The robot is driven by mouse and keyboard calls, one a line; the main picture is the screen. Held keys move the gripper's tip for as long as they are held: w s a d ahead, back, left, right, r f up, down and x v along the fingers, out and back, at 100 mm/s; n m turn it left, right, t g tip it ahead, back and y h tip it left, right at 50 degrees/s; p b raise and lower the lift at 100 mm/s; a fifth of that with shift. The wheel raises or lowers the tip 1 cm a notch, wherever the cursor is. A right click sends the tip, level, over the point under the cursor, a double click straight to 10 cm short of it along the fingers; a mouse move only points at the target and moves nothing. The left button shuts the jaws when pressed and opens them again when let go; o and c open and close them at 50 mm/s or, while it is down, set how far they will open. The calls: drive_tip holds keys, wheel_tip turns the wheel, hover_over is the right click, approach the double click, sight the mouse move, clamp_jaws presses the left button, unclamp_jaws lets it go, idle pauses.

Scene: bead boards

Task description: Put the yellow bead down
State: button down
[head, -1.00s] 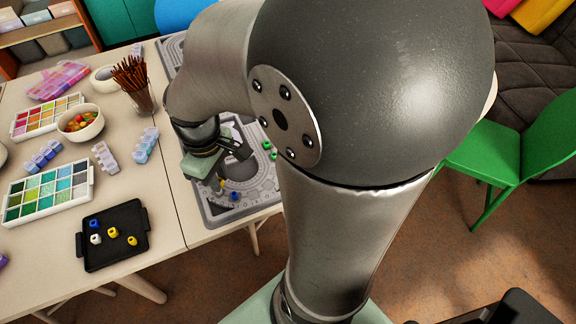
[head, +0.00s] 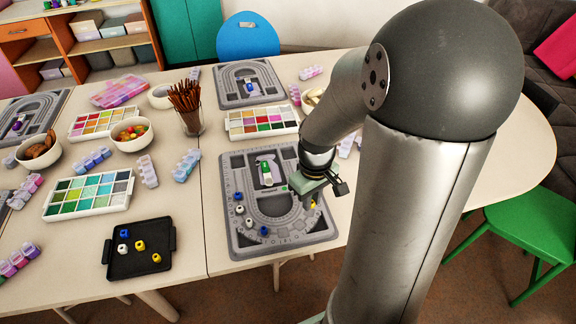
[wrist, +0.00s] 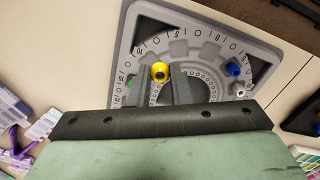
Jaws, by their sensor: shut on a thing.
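The yellow bead (wrist: 159,71) is between the two fingertips of my gripper (wrist: 160,77) in the wrist view. My gripper (head: 318,190) is shut on it over the right side of the near grey bead board (head: 238,240). A bit of yellow (head: 313,203) shows below the fingers in the head view. I cannot tell whether the bead touches the board. In the wrist view a blue bead (wrist: 233,69) and a small white bead (wrist: 239,90) are on the board to the right of my fingers.
Several white and blue beads line the board's left curve. A green bead (head: 266,168) is in its middle. A black tray (head: 140,268) at the left holds blue, white and yellow beads. A cup of brown sticks (head: 187,105) and a bead case (head: 262,112) stand behind.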

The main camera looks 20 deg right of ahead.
sight(309, 213)
drive_tip(key=w+f, duration=0.1)
drive_tip(key=w+d+f, duration=0.1)
drive_tip(key=f, duration=0.1)
drive_tip(key=shift+w+f, duration=0.1)
drive_tip(key=shift+w, duration=0.1)
drive_tip(key=shift+w+d+f+b, duration=0.15)
drive_tip(key=shift+f+b, duration=0.2)
drive_tip(key=shift+f, duration=1.3)
drive_tip(key=shift+f, duration=0.1)
